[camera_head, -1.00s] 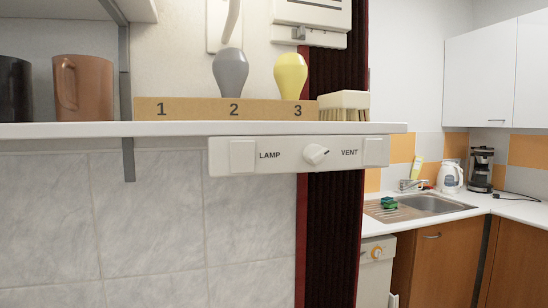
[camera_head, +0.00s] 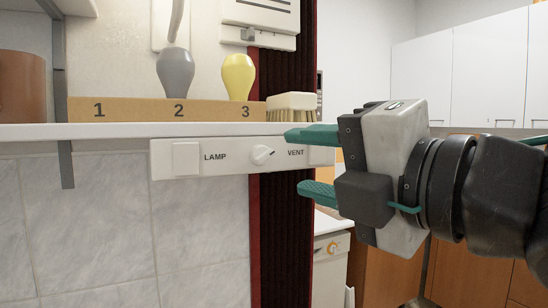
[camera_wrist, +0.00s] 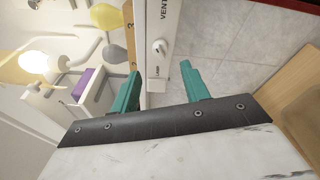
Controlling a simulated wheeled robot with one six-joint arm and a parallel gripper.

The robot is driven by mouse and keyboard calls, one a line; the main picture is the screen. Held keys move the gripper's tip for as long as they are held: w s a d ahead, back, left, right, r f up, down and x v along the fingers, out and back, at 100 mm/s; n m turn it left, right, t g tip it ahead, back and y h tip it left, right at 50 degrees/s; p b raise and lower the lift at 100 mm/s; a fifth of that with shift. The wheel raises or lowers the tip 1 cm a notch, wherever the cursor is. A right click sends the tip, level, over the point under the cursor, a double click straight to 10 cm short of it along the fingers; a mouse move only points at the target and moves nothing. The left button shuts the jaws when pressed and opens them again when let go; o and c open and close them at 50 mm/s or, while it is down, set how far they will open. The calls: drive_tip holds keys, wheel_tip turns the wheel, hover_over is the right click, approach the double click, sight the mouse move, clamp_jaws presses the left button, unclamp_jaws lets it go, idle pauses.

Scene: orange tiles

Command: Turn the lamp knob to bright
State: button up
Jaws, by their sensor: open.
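The white knob (camera_head: 262,155) sits on a white panel (camera_head: 225,166) between the labels LAMP and VENT. Its dark pointer mark is at the upper right, on the VENT side. My gripper (camera_head: 300,162) is open and empty to the right of the knob, with one green finger above the other, its upper finger overlapping the panel's right end in the picture. In the wrist view the knob (camera_wrist: 160,47) shows beyond and between the two fingertips (camera_wrist: 157,75), apart from them. Which label brightens the lamp cannot be told.
Above the panel a shelf (camera_head: 110,131) carries a numbered block (camera_head: 135,111) with grey (camera_head: 175,72) and yellow (camera_head: 238,76) bulb shapes, a brush (camera_head: 292,104) and a brown mug (camera_head: 20,88). A glowing light (camera_wrist: 35,65) shows in the wrist view. The tiled wall below is clear.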

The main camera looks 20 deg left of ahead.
sight(268, 158)
drive_tip(key=x, duration=0.7)
drive_tip(key=shift+w+a, duration=0.1)
drive_tip(key=shift+a, duration=0.05)
drive_tip(key=c, duration=1)
